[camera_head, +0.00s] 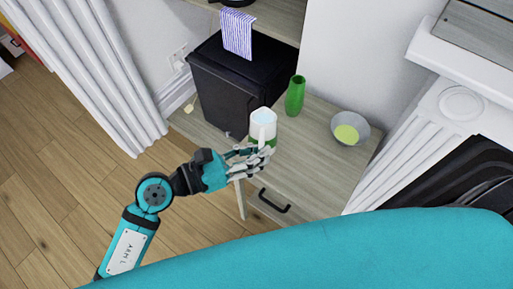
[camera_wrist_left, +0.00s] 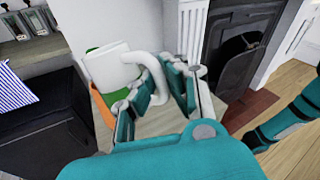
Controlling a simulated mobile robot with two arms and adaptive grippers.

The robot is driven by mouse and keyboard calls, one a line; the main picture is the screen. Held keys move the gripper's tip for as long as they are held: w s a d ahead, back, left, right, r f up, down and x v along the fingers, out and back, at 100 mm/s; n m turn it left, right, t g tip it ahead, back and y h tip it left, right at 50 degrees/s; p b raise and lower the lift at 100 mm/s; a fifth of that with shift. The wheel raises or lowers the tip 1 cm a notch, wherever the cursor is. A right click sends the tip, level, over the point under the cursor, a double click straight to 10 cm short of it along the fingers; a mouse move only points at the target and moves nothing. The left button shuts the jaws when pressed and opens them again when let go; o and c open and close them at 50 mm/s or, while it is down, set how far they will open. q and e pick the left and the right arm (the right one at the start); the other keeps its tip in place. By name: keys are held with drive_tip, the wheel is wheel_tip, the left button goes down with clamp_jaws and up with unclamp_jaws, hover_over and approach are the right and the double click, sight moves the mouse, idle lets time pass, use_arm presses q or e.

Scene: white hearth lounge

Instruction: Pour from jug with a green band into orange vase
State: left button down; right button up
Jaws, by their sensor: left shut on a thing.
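The white jug with a green band (camera_head: 263,122) is held above the wooden cabinet top, looking roughly upright, its open mouth facing the head camera. My left gripper (camera_head: 262,148) is shut on it, on the handle side; the wrist view shows the jug (camera_wrist_left: 112,66) and its handle between the fingers (camera_wrist_left: 158,92). An orange surface, probably the orange vase (camera_wrist_left: 101,110), shows partly behind the jug in the wrist view. I cannot make it out in the head view. My right gripper is not in view.
A green vase (camera_head: 295,97) stands just right of the jug. A grey bowl with a yellow-green inside (camera_head: 361,123) is farther right. The cabinet's front part (camera_head: 305,170) is clear.

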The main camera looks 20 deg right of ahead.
use_arm(q)
drive_tip(key=shift+f+n+g+y+p, duration=0.35)
drive_tip(key=shift+f+n+p, duration=0.25)
drive_tip(key=shift+p, duration=0.8)
drive_tip(key=shift+r, duration=0.15)
idle(0.5)
drive_tip(key=p, duration=0.2)
drive_tip(key=shift+w+r+n+y+p, duration=0.1)
drive_tip(key=shift+r+n+y+p, duration=0.2)
drive_tip(key=shift+r+p, duration=0.1)
